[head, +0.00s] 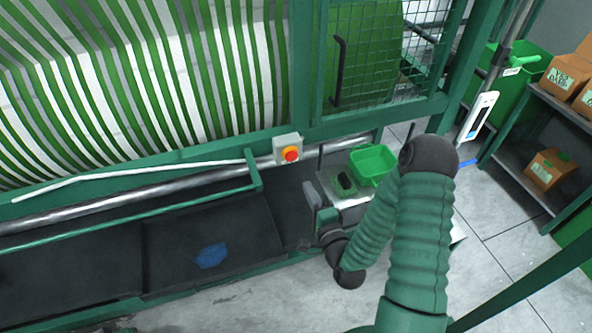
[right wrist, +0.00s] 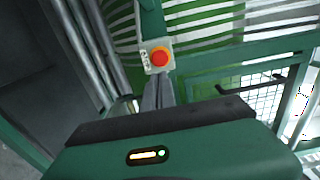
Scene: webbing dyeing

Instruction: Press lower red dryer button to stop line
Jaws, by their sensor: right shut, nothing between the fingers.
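The red button (head: 291,154) sits on a small light grey box (head: 280,143) fixed to the green frame of the machine, above the dark trough. In the right wrist view the red button (right wrist: 159,57) shows just beyond my fingertips, on its pale box (right wrist: 147,62). My right gripper (head: 311,188) is below and slightly right of the button in the head view, with a gap between them. In the right wrist view its fingers (right wrist: 158,82) are shut together, empty, and point toward the button. My left gripper is not in view.
Green and white webbing (head: 150,70) runs behind the frame. A mesh guard (head: 405,60) is right of it. A green bin (head: 372,163) stands right of the button. A steel roller (head: 130,203) and a blue patch (head: 212,256) lie left. A shelf with boxes (head: 551,170) is far right.

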